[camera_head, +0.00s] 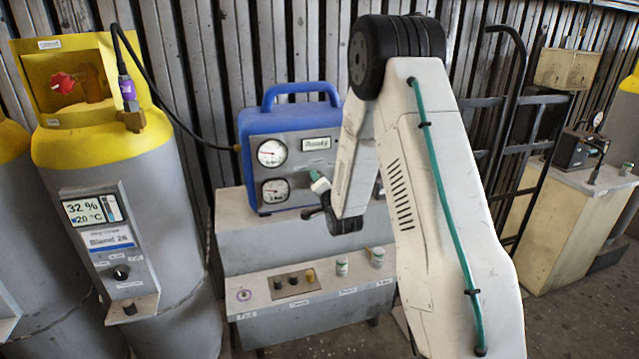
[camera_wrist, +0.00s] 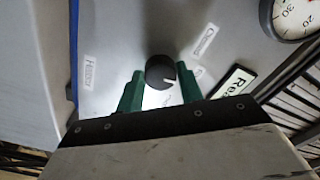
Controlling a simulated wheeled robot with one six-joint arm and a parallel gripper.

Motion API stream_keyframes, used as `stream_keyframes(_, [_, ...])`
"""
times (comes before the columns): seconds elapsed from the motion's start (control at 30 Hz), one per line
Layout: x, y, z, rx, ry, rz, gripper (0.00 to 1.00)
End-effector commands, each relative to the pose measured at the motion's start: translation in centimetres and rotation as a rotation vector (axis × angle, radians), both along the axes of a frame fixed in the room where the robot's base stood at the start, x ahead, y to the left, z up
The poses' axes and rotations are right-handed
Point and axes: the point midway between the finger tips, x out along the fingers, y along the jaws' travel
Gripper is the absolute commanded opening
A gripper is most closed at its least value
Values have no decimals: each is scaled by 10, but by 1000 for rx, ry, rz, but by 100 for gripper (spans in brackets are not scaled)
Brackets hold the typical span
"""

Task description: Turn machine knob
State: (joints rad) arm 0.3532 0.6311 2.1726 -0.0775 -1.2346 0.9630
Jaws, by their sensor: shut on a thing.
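The machine is a blue-framed unit (camera_head: 245,150) with a grey front, two round gauges, a green "Ready" display (camera_head: 317,143) and a top handle. Small labels, partly legible, sit around the knob. In the head view my gripper (camera_head: 322,200) is at the machine's front, and the arm hides the knob.
The machine stands on a grey bench (camera_head: 300,245) with small knobs and cups on its lower ledge. A yellow-topped grey tank (camera_head: 130,190) stands left, joined by a black hose. A black hand truck (camera_head: 520,130) and a beige cabinet (camera_head: 570,220) are right.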

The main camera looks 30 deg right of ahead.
Motion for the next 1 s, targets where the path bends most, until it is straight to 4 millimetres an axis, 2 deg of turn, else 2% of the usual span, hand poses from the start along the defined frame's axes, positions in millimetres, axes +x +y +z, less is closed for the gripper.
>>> stream_keyframes(0.3, [-1, 0, -1, 94, -24, -2, 14])
stream_keyframes(0.77, [-1, 0, -1, 108, -28, -1, 14])
stream_keyframes(0.8, [-1, 0, -1, 108, -28, -1, 40])
stream_keyframes(0.87, [-1, 0, -1, 108, -28, -1, 56])
stream_keyframes(1.0, [0, 0, -1, 106, -28, 0, 58])
